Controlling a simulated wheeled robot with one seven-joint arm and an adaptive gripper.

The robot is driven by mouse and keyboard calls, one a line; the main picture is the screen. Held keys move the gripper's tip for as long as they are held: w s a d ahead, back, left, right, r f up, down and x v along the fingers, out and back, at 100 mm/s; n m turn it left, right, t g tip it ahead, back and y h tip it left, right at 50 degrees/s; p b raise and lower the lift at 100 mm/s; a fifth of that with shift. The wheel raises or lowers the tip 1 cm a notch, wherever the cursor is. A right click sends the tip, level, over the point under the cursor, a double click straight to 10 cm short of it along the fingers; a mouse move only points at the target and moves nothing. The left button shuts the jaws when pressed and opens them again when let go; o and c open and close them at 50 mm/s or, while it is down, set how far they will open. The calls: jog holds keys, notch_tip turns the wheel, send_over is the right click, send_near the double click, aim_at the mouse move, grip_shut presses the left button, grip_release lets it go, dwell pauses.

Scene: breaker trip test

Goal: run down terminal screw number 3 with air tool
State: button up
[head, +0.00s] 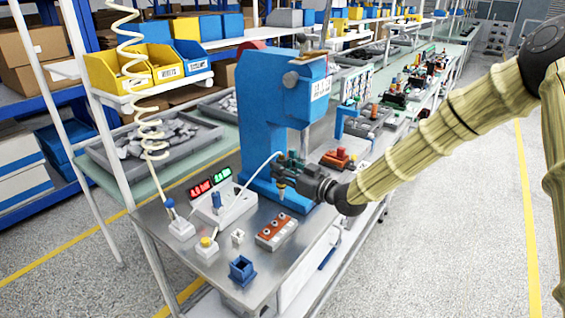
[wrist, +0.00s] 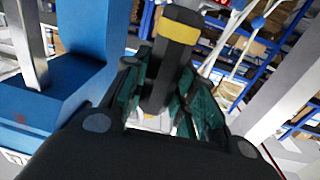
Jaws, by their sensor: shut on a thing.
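My gripper (head: 290,165) is shut on a dark, upright-looking tool (wrist: 172,65) with a yellow band, held between the greenish fingers in the wrist view. In the head view a small tan tip (head: 281,190) points down below the gripper, above the bench. A thin white cord runs from near the gripper to a white box (head: 230,207). A coiled pale hose (head: 150,130) hangs down to a blue-topped piece in a white stand (head: 181,228). I cannot tell which tool is the air tool. An orange-and-grey block (head: 276,231) with several round spots lies in front of the gripper; screw numbers are unreadable.
A blue press-like machine (head: 282,95) stands right behind my gripper. Red and green displays (head: 211,181), a yellow-topped stand (head: 206,245), a small white part (head: 238,237) and a blue open box (head: 242,270) share the metal bench. Its front right area is clear.

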aim_at(283, 189)
jog(key=shift+s, duration=0.3)
jog(key=shift+w+f+b, duration=0.25)
jog(key=shift+f+b, duration=0.35)
jog(key=shift+f, duration=0.55)
jog(key=shift+s+f+b, duration=0.2)
jog(key=shift+f+b, duration=0.15)
jog(key=shift+f, duration=0.45)
jog(key=shift+f+b, duration=0.65)
jog(key=shift+f, duration=0.35)
jog(key=shift+d, duration=0.1)
jog(key=shift+s+f+b, duration=0.1)
jog(key=shift+f+b, duration=0.4)
jog(key=shift+b, duration=0.15)
dwell(0.8)
jog(key=shift+r+p, duration=1.55)
jog(key=shift+r, duration=2.15)
